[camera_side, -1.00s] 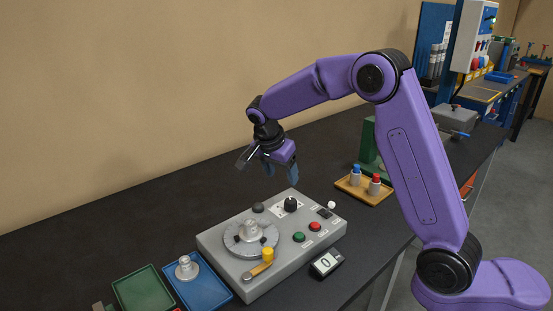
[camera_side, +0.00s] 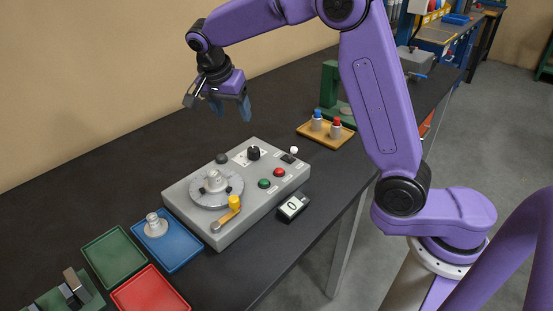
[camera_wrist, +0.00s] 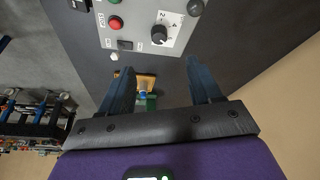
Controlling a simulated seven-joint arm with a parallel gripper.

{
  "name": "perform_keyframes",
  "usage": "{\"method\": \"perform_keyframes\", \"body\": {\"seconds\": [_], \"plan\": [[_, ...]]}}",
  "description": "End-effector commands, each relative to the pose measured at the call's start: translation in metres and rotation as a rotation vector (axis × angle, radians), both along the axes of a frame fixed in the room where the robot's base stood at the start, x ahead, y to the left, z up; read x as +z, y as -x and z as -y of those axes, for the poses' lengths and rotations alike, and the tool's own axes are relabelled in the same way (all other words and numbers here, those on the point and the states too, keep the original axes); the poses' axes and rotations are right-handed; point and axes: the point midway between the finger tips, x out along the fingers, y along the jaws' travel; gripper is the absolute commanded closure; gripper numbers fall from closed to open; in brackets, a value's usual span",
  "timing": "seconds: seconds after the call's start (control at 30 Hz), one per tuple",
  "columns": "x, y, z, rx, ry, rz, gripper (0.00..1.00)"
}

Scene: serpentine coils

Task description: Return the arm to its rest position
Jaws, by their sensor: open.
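My gripper (camera_side: 230,108) hangs in the air above the back of the grey control box (camera_side: 185,203), with its fingers pointing down. It is open and empty. In the wrist view my gripper (camera_wrist: 165,77) shows its two blue-grey fingers spread apart with nothing between them. The control box (camera_wrist: 142,28) shows at the top of that view, with a black knob (camera_wrist: 159,34) and a red button (camera_wrist: 115,23). My purple arm is raised and bent, clear of the bench.
A round metal fixture (camera_side: 216,187) with a part sits on the box. A blue tray (camera_side: 185,252) holds a metal part; green (camera_side: 105,260) and red (camera_side: 150,292) trays lie beside it. A wooden tray (camera_side: 310,134) holds two small bottles. A counter (camera_side: 292,207) stands in front. Open bench lies behind the box.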

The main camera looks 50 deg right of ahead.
Motion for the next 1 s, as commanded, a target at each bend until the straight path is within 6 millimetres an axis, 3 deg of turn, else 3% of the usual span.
{"method": "perform_keyframes", "body": {"seconds": [0.2, 0.5, 1.0], "plan": [[0.000, 0.016, -0.022, 0.261, -0.025, -0.068, 0.37], [-0.002, 0.052, -0.040, 0.623, -0.051, -0.152, 0.37], [-0.011, 0.144, -0.038, 1.225, -0.071, -0.273, 0.37]]}}
